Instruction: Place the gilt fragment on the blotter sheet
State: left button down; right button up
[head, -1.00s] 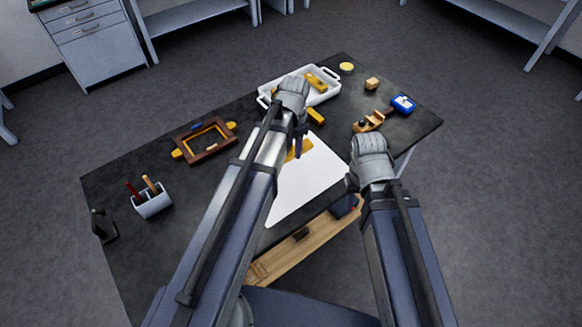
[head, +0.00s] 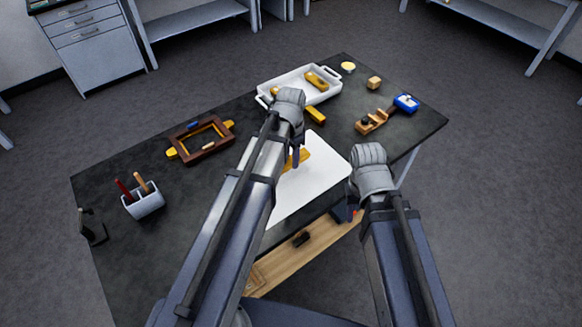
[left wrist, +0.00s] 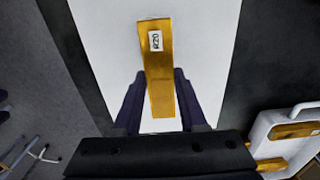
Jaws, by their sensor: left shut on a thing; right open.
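The gilt fragment (head: 302,155) is a flat gold bar; in the left wrist view the fragment (left wrist: 158,65) shows a small white label with dark writing. My left gripper (head: 297,157) is shut on it, with one dark finger on each side in the left wrist view (left wrist: 160,105). The fragment is over the upper part of the white blotter sheet (head: 318,180); whether it touches the sheet, I cannot tell. The sheet (left wrist: 105,40) lies flat on the dark table, partly hidden by my left arm. My right gripper (head: 353,195) is open and empty by the sheet's right edge.
A brown frame (head: 180,146) and a pen cup (head: 143,204) are left. A wooden tool (head: 371,122), blue item (head: 406,102) and block (head: 374,82) are right.

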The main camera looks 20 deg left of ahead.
aim_at(291, 160)
pick_arm(q)
jog(key=shift+f+b, duration=1.65)
jog(key=shift+f, duration=0.15)
jog(key=shift+f, duration=0.2)
jog(key=shift+c, duration=2.3)
grip_release()
jog(key=shift+r, duration=0.25)
notch_tip(291, 160, up, 12)
jog(key=p, duration=1.2)
jog(key=s+d+n+y, duration=0.1)
jog(key=s+d+n, duration=0.2)
jog(key=s+d, duration=0.7)
jog(key=s, duration=0.4)
jog(key=shift+s+d+n, duration=0.15)
jog(key=shift+d+n, duration=0.1)
jog(key=shift+n, duration=0.15)
